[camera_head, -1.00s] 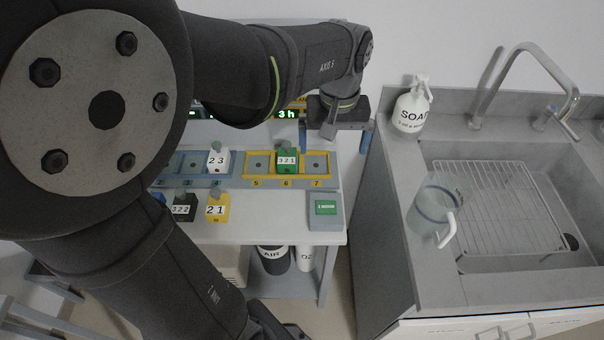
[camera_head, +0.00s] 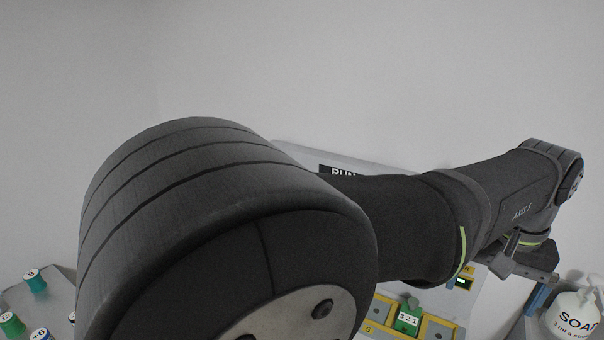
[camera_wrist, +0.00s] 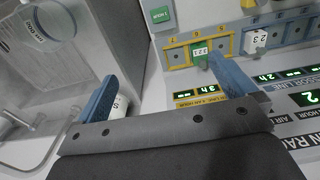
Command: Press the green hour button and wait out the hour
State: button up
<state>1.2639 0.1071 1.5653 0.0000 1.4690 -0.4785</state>
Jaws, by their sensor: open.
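The green hour button (camera_wrist: 160,15) is at the top of the wrist view, on a light box at the bench's corner. It is out of the head view. My gripper (camera_wrist: 165,90) is open and empty, its two blue fingers spread wide. In the wrist view the fingers are apart from the button, which lies beyond them. In the head view my gripper (camera_head: 538,282) is at the right, partly hidden by my arm.
A white soap bottle (camera_head: 574,318) stands close to my gripper. A clear jug (camera_wrist: 50,25) and the sink (camera_wrist: 35,95) are at the left of the wrist view. A white block marked 23 (camera_wrist: 256,41) sits farther along. A lit display (camera_wrist: 208,90) reads 3 h.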

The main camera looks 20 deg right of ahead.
grip_shut()
dwell(1.6)
